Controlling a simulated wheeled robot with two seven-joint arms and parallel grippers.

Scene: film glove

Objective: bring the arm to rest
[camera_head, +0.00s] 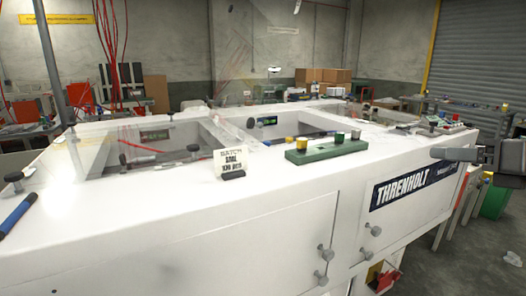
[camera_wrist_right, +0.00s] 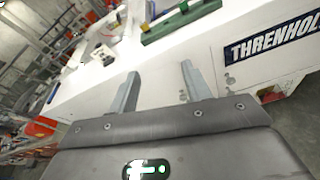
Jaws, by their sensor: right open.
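My right gripper (camera_head: 440,153) comes in from the right edge in the head view, beside the right end of the white bench and its THRENHOLT label. In the right wrist view my right gripper (camera_wrist_right: 158,85) has its two fingers spread apart, with nothing between them but the white bench front behind. My left gripper does not show in either view.
The white bench (camera_head: 200,225) has two sunken openings. A green block with knobs (camera_head: 325,150) and a batch card (camera_head: 231,161) stand on top. A blue pen-like tool (camera_head: 17,215) lies at the left. Knobs (camera_head: 326,254) stick out in front. Floor shows at the lower right.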

